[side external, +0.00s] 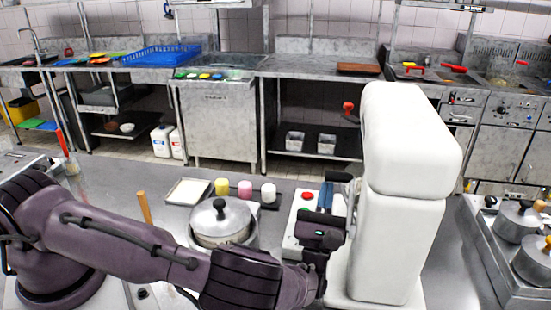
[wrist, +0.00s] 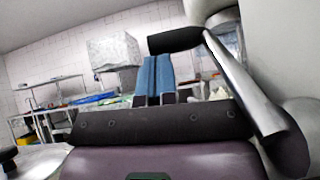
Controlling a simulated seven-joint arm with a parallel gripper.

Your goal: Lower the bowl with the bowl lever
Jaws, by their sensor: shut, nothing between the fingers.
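The white mixer (side external: 400,200) stands upright on the right half of the counter. The bowl lever (wrist: 245,90) is a silver bar with a black grip on the mixer's side. In the wrist view its black grip (wrist: 176,40) lies just above my fingertips in the picture. In the side view the lever is small and dark beside the mixer. My gripper (side external: 326,190) is shut and empty, its blue fingers (wrist: 155,76) pointing up close to the lever. I cannot tell whether they touch it. I cannot make out the bowl, which seems hidden.
A lidded pot (side external: 222,222) stands left of the gripper. A box with a red and a green button (side external: 307,196) lies behind it. Yellow, pink and white cups (side external: 245,190) and a white tray (side external: 188,192) are farther back. More pots (side external: 515,220) stand at the right.

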